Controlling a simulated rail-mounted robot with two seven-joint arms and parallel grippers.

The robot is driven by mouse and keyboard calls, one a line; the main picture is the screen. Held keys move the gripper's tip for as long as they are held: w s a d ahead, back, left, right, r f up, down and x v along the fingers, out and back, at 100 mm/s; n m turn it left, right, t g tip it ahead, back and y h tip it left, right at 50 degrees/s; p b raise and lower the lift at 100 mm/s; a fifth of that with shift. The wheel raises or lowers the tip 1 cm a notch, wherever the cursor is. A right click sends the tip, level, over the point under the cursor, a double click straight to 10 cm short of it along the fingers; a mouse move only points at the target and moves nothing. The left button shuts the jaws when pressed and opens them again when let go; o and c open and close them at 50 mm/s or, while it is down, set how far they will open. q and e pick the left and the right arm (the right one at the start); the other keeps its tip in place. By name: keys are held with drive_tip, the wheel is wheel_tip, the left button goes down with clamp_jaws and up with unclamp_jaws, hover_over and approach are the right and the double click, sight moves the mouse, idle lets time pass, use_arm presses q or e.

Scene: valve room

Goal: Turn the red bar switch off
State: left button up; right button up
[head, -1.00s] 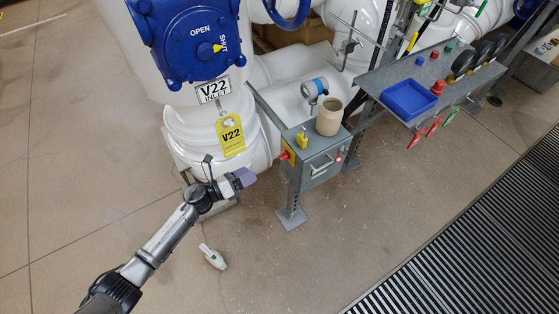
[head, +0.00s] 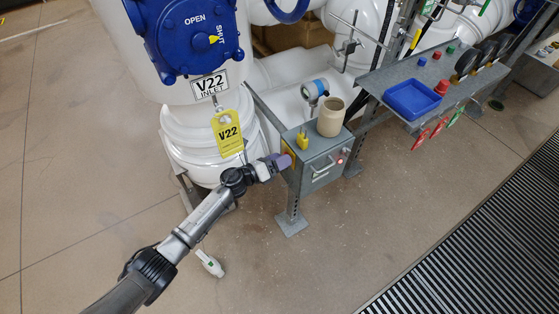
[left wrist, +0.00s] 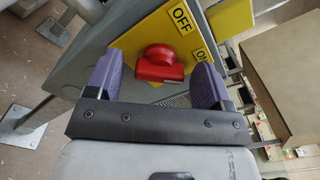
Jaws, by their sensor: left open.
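The red bar switch (left wrist: 160,64) sits on a yellow plate (left wrist: 196,42) with OFF and ON labels, in the left wrist view. The plate is on the left side of a grey box (head: 316,154) on a stand. My left gripper (left wrist: 158,84) is open, with its purple fingers on either side of the switch in that view; I cannot tell whether they touch it. In the head view my left gripper (head: 282,162) is at the side of the box and hides the switch. My right gripper is not in view.
A beige cup (head: 331,117) and a small yellow object (head: 301,140) stand on the box. A blue tray (head: 411,100) is on the bench to the right. A yellow V22 tag (head: 228,132) hangs near my left arm. A white object (head: 210,263) lies on the floor.

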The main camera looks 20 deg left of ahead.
use_arm(q)
drive_tip(key=c, duration=0.9)
drive_tip(key=n+p, duration=0.8)
drive_tip(key=n, duration=0.9)
idle(0.3)
drive_tip(key=shift+n, duration=0.5)
